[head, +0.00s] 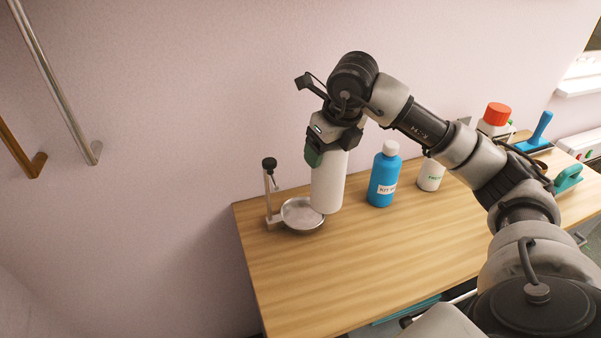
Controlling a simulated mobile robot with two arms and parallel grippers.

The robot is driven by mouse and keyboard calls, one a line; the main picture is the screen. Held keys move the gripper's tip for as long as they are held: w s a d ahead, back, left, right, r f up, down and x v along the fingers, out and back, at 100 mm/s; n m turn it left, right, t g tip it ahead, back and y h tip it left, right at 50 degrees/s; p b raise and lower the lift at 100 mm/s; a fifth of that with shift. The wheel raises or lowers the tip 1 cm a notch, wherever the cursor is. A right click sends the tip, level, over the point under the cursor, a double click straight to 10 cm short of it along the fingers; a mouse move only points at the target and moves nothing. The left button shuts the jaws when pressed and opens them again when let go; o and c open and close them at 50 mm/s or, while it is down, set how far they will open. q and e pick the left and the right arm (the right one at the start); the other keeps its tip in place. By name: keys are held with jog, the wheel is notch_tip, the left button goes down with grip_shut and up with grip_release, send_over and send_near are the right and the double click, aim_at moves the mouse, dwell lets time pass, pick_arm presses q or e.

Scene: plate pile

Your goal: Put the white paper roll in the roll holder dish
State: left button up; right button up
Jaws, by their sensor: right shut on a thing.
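The white paper roll (327,186) is upright in my right gripper (326,150), which is shut on its upper part. The roll's lower end is just to the right of the roll holder dish (301,223) and overlaps the dish's right rim in the head view. I cannot tell whether the roll touches the table or the dish. The dish is a shallow, round metal pan with an upright rod topped by a black knob at its left. It looks empty where it shows. My left gripper is not in view.
On the wooden table (350,270), a blue bottle (383,183) stands right of the roll. A white bottle (430,175), a red-capped container (495,118) and a blue-handled tool (538,132) are farther right. The front left of the table is clear.

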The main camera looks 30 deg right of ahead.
jog(key=w+a+f+p, duration=0.2)
jog(key=w+a+f, duration=0.1)
jog(key=f, duration=0.4)
jog(key=shift+w+f, duration=0.15)
jog(key=shift+w, duration=0.75)
jog(key=shift+f, duration=0.1)
jog(key=shift+f, duration=0.15)
jog(key=o, duration=1.3)
jog(key=shift+c, duration=0.2)
